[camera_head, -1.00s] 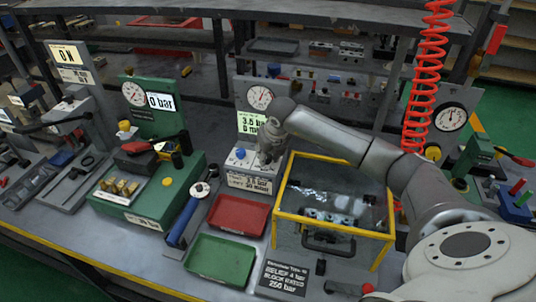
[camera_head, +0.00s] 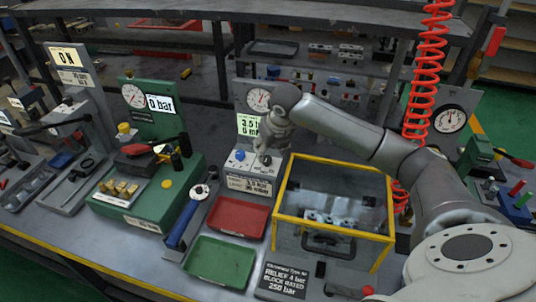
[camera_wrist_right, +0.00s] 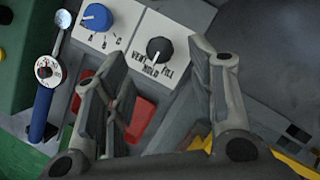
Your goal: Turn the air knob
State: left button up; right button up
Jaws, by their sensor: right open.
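A white control panel (camera_wrist_right: 130,36) carries a blue knob (camera_wrist_right: 97,17) marked A, B, C and a black knob (camera_wrist_right: 159,50) marked VENT, HOLD, FILL. No knob is labelled air in readable text. In the head view the blue knob (camera_head: 240,155) shows on the panel, left of my right gripper (camera_head: 264,143). The right gripper points down over the panel. In the right wrist view its fingers (camera_wrist_right: 153,58) are spread, with the black knob in the gap between their tips; contact cannot be told. My left gripper is not in view.
A pressure gauge (camera_head: 258,99) and green display (camera_head: 249,125) stand behind the panel. A yellow-framed clear box (camera_head: 335,160) is to the right. A red tray (camera_head: 238,219), green tray (camera_head: 220,263) and blue-handled tool (camera_head: 183,224) lie in front and left.

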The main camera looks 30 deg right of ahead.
jog(key=v, duration=0.7)
jog(key=shift+f, duration=0.1)
